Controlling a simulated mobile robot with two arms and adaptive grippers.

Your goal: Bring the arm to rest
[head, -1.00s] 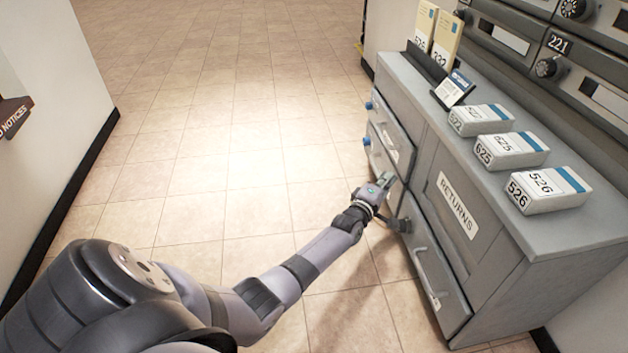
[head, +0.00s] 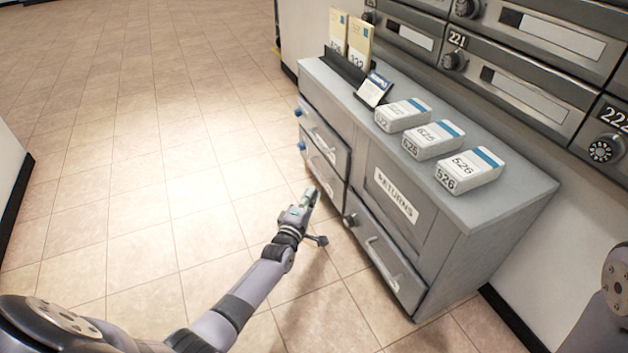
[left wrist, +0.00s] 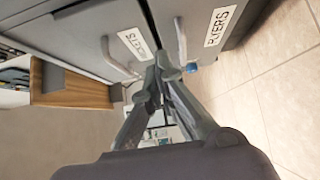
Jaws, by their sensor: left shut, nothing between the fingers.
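My left arm reaches in from the lower left of the head view. Its gripper (head: 311,194) is shut and empty, in front of the grey cabinet's lower left drawer (head: 326,168). Whether it touches the drawer front is hard to tell. In the left wrist view the fingers (left wrist: 165,68) converge to a point, with drawer fronts and bar handles (left wrist: 181,40) beyond them. One label there reads FLYERS (left wrist: 221,24). At the right edge of the head view is part of my right arm; its gripper is out of view.
The grey cabinet's top (head: 440,195) holds several numbered white boxes, including 526 (head: 470,170), a small card stand (head: 374,90) and yellow upright packets (head: 357,45). A RETURNS door (head: 396,195) stands above another drawer (head: 384,252). Locker doors (head: 520,90) line the wall. Tiled floor (head: 150,150) left is clear.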

